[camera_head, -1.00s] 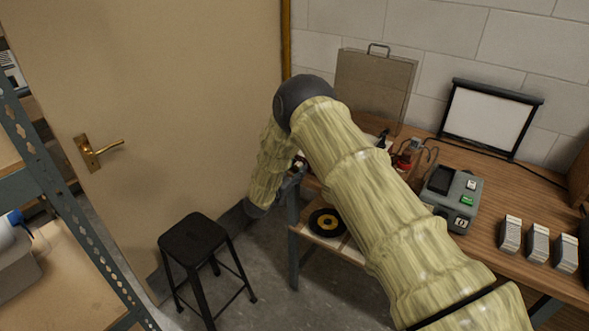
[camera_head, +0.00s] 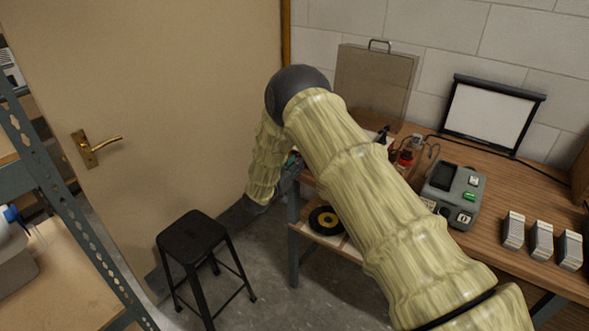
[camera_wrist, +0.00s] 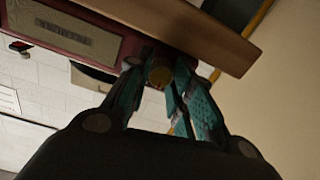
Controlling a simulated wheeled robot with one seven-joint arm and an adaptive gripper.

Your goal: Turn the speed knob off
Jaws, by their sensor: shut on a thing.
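In the wrist view a round brass-coloured knob (camera_wrist: 159,76) sits on the front of a dark red box (camera_wrist: 75,30) with a label plate whose lettering I cannot read surely. My gripper (camera_wrist: 157,68) has its teal-padded fingers closed around the knob, one on each side. I cannot see a pointer or scale on the knob. In the head view my gripper (camera_head: 289,170) is at the left end of the wooden bench, mostly hidden behind my arm. The knob and most of the red box are hidden there.
The wooden bench (camera_head: 520,205) carries a grey device (camera_head: 455,195) with a green button, and several card stacks (camera_head: 541,241). A door (camera_head: 170,120) is close on the left, a metal shelf (camera_head: 60,190) further left.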

